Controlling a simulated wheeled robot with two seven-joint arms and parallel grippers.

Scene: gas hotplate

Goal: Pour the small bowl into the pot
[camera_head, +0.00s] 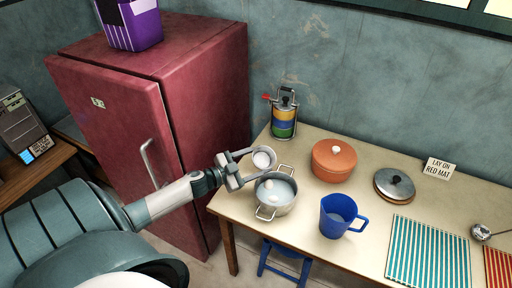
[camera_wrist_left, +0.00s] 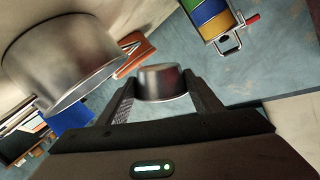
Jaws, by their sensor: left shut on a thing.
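The small metal bowl (camera_head: 264,159) is held between the fingers of my left gripper (camera_head: 252,161), and white contents show inside it. In the left wrist view the small bowl (camera_wrist_left: 161,83) sits between both fingertips (camera_wrist_left: 160,92). The steel pot (camera_head: 275,196) stands on the table just in front of the small bowl, with white contents and a pale round lump in it. The pot also shows in the left wrist view (camera_wrist_left: 65,60). The bowl looks roughly level, beside and behind the pot's rim; its height above the pot is hard to tell. My right gripper is not in view.
A blue jug (camera_head: 337,216) stands right of the pot. An orange lidded pot (camera_head: 334,161), a lid (camera_head: 394,185) and a stacked coloured container (camera_head: 284,118) are behind. A striped teal mat (camera_head: 429,252), a ladle (camera_head: 482,232) and a sign (camera_head: 437,168) are to the right. A red fridge (camera_head: 150,110) stands left.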

